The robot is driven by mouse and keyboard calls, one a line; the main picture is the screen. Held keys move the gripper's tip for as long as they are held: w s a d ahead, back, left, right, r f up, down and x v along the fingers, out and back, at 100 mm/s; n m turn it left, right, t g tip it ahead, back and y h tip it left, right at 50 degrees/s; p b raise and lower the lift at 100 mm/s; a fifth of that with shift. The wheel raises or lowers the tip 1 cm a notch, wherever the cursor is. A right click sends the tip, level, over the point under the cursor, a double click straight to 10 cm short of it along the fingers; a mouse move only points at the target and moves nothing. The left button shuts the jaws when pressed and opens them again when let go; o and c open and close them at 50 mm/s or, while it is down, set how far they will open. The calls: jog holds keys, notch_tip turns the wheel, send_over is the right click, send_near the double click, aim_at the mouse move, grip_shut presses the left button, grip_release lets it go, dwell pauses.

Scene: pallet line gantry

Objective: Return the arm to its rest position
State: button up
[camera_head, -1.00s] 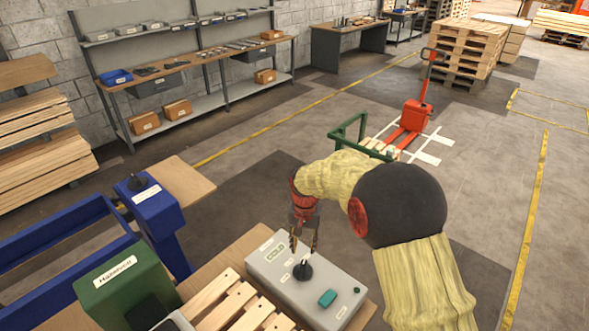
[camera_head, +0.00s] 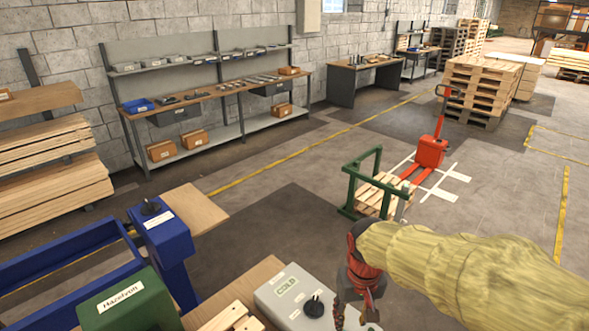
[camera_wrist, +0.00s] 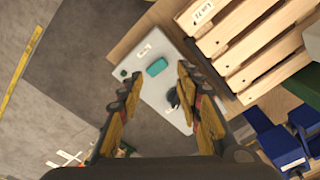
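My arm, in a yellowish sleeve, reaches in from the right in the head view. My gripper (camera_head: 354,310) hangs pointing down over the right part of the grey box labelled COLD (camera_head: 283,294). In the wrist view my gripper (camera_wrist: 155,92) has its two yellow-and-black fingers spread wide apart, with nothing between them. The fingers look clear of the box.
A wooden pallet (camera_wrist: 250,35) lies beside the grey box. A green frame (camera_head: 348,190) and red pallet truck (camera_head: 431,152) stand beyond. The floor between is clear.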

jog(key=s+d+r+t+b, duration=0.2)
jog(key=s+r, duration=0.1)
jog(key=s, duration=0.3)
jog(key=s+d+r+m+t+b, duration=0.1)
jog(key=s+d+r+t+b, duration=0.1)
jog(key=s, duration=0.4)
jog(key=shift+s+d+r+t+b, duration=0.35)
jog(key=shift+d+r+t, duration=0.35)
jog(key=shift+r, duration=0.6)
